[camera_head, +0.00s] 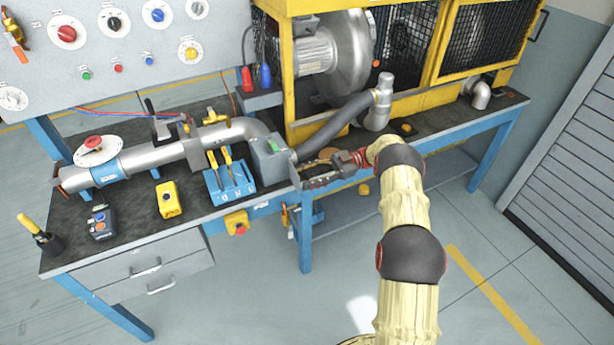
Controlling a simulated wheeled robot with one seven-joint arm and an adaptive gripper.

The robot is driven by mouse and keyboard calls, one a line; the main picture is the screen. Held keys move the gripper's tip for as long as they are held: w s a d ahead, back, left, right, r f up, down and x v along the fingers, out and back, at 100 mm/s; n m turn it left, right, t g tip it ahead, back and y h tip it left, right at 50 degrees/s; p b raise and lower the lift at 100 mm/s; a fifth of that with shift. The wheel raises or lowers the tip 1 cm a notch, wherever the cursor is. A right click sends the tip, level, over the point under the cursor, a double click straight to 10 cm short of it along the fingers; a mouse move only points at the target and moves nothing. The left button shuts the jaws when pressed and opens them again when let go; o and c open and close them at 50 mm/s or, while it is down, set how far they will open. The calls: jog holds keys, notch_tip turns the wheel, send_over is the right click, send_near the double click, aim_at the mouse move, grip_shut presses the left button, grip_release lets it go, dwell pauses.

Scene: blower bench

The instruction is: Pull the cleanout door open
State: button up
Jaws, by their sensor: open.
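My gripper (308,176) reaches in from the right, low over the front edge of the bench, with its fingers pointing left. It is open, and nothing shows between the fingers. A grey box (270,160) with a green patch on it sits in the pipe line just left of the fingertips. The cleanout door appears to be on this box, but I cannot make out its edge or handle at this size. I cannot tell whether the fingers touch the box.
A blue holder (229,188) with yellow-handled tools stands left of the box. A yellow switch box (168,199) is further left. A grey hose (335,128) runs behind my gripper to the yellow blower cage (405,101). The floor in front is clear.

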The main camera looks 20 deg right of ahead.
aim_at(307, 172)
notch_tip(307, 172, up, 10)
dwell(0.5)
